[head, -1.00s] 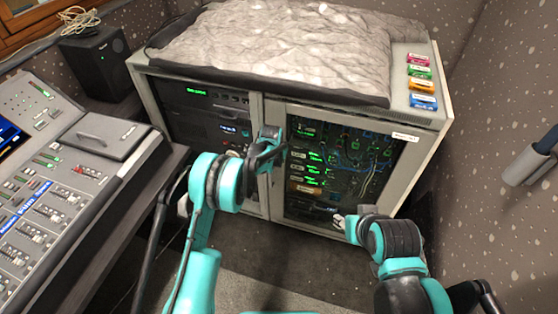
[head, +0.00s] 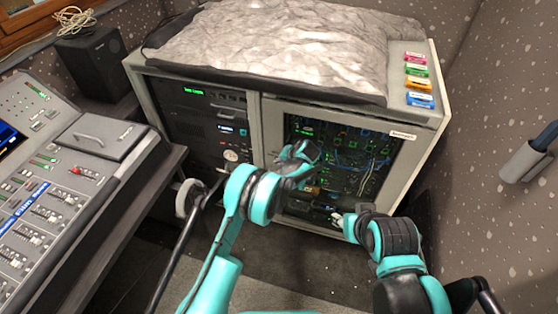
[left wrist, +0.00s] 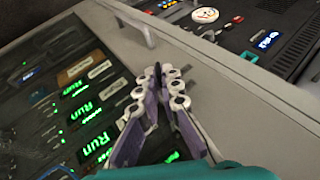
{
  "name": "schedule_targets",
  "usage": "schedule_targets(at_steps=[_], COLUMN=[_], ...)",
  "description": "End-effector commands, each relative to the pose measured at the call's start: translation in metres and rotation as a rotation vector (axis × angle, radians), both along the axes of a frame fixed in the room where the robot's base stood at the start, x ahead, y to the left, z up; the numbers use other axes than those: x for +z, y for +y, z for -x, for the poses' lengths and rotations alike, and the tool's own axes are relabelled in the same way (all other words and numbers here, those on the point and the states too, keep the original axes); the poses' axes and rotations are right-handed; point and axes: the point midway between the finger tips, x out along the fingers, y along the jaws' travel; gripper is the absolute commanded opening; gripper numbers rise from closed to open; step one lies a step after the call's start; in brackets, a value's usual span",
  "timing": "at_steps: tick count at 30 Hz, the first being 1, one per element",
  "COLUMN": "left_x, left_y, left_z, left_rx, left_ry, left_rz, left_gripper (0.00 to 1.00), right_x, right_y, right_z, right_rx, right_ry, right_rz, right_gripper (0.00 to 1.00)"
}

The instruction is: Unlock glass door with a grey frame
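The grey-framed glass door (head: 272,140) is the right-hand door of the equipment cabinet and looks closed. Green-lit gear shows through its glass. My left gripper (head: 303,152) is in front of the door's left part. In the left wrist view, its fingers (left wrist: 160,78) converge to a narrow V over the door frame (left wrist: 200,85), with the tips close together. I cannot tell whether they touch the door, and no key is clearly seen. A grey handle (left wrist: 148,36) sits just beyond the tips. My right gripper (head: 345,222) is low before the door; its fingers are unclear.
A crumpled grey cover (head: 280,45) lies on the cabinet top, beside several coloured labelled blocks (head: 418,70). A mixing console (head: 50,190) stands at the left, with a black speaker (head: 97,62) behind it. A wall fixture (head: 525,160) juts out at the right. Carpet lies below.

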Motion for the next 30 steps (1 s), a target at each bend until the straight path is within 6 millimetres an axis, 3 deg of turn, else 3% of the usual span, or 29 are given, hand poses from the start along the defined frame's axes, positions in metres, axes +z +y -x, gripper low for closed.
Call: schedule_targets(at_steps=[17, 18, 20, 30], left_x=[-0.0008, -0.0008, -0.0007, 0.002], left_y=[-0.0009, -0.0009, -0.0008, -0.0021], left_z=[0.0003, 0.0003, 0.0003, 0.0019], left_rx=[0.0, 0.0, 0.0, -0.001], left_ry=[-0.01, -0.01, -0.01, -0.011], left_rz=[-0.035, -0.035, -0.035, -0.035], left_gripper=[0.0, 0.15, 0.26, 0.26], right_x=[0.0, 0.0, 0.0, 0.0], right_y=[0.0, 0.0, 0.0, 0.0], right_z=[0.0, 0.0, 0.0, 0.0], right_rx=[0.0, 0.0, 0.0, 0.0], right_ry=[0.0, 0.0, 0.0, 0.0], right_rz=[0.0, 0.0, 0.0, 0.0], right_gripper=[0.4, 0.4, 0.4, 0.4])
